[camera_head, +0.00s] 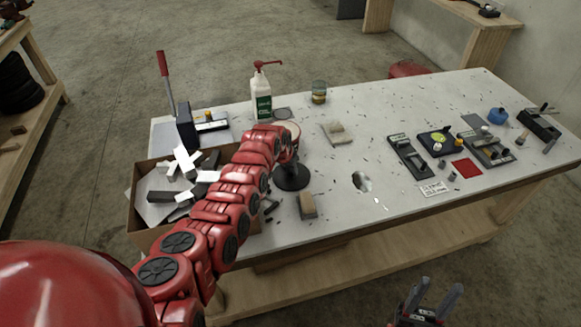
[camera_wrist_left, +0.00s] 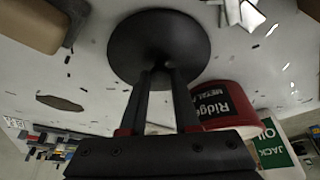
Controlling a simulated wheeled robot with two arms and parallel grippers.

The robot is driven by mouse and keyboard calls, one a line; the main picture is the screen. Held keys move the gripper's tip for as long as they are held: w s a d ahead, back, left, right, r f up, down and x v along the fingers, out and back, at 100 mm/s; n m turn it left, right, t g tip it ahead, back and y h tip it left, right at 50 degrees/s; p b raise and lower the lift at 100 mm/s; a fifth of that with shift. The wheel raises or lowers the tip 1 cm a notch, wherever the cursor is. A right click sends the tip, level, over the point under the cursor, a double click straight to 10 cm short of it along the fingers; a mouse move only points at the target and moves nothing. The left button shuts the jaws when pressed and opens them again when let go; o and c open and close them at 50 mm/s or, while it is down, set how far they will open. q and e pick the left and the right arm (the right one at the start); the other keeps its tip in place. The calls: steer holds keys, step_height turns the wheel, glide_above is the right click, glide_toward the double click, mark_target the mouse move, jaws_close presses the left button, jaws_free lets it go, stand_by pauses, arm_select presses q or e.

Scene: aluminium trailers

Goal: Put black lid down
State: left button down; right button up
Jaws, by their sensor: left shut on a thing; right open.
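The black lid (camera_head: 292,181) is a round dark disc over the table's left-centre part, beside a red can (camera_head: 294,129). My left gripper (camera_head: 289,160) is shut on it from above. In the left wrist view the lid (camera_wrist_left: 158,40) lies beyond the fingertips (camera_wrist_left: 160,72), which pinch its middle. I cannot tell whether it touches the tabletop. The red can also shows in the left wrist view (camera_wrist_left: 222,98), right of the fingers; my arm partly hides it in the head view. My right gripper (camera_head: 431,296) is open and empty, below the table's front edge.
The white table (camera_head: 370,125) has scattered dark chips. Dark tools (camera_head: 408,155) lie at right; the table's middle is mostly clear.

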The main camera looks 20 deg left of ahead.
arm_select(q)
steer(key=shift+f+b, duration=0.2)
steer(key=shift+b, duration=0.1)
steer(key=c, duration=0.6)
jaws_free()
steer(key=shift+r, duration=0.1)
steer(key=shift+c, duration=0.2)
steer(key=shift+r, duration=0.2)
steer(key=shift+s+r, duration=0.25)
steer(key=shift+r, duration=0.45)
steer(key=b+v, duration=0.3)
steer(key=v, duration=0.7)
steer(key=shift+s+r, duration=0.2)
steer(key=shift+r, duration=0.05)
